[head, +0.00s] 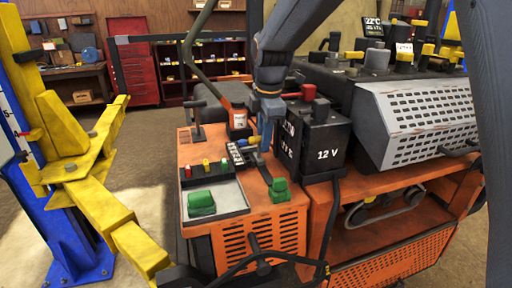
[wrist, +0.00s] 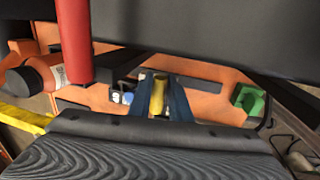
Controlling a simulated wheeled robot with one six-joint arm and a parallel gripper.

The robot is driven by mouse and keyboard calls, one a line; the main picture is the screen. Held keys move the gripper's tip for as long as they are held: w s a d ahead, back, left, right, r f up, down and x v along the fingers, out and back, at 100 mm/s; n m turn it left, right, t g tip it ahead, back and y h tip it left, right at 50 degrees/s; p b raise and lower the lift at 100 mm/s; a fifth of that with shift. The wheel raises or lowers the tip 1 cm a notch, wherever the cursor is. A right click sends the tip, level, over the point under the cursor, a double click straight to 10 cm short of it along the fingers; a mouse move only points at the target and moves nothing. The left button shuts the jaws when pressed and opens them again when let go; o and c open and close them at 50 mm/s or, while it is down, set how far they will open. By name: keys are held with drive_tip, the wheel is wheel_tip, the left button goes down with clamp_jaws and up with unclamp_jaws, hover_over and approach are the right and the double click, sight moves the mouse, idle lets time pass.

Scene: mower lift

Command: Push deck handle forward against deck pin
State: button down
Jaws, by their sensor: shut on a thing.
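The deck handle shows a yellow grip (wrist: 160,96) in the wrist view, between the two blue fingers of my gripper (wrist: 163,112). My gripper is shut on this grip. In the head view my gripper (head: 265,142) points down over the orange deck, left of the black battery, and its fingers hide much of the handle. A small yellow piece (head: 249,140) shows just left of the fingers. I cannot make out the deck pin for certain, nor whether the handle touches it. A small blue and white piece (wrist: 126,96) lies just left of the fingers in the wrist view.
The black 12 V battery (head: 323,151) stands close right of my gripper. A green knob (head: 279,190) stands in front and a grey panel with a green block (head: 201,203) lies front left. An orange cylinder (head: 238,113) stands behind. A yellow lift arm (head: 101,204) is at left.

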drive_tip(key=c, duration=1.7)
unclamp_jaws()
drive_tip(key=shift+o, duration=0.2)
drive_tip(key=shift+r, duration=0.1)
wheel_tip(320, 180, up, 8)
drive_tip(key=s+b, duration=0.1)
drive_tip(key=b, duration=0.1)
drive_tip(key=shift+s+d+f, duration=0.2)
drive_tip(key=shift+d+f, duration=0.05)
drive_tip(key=shift+d, duration=0.05)
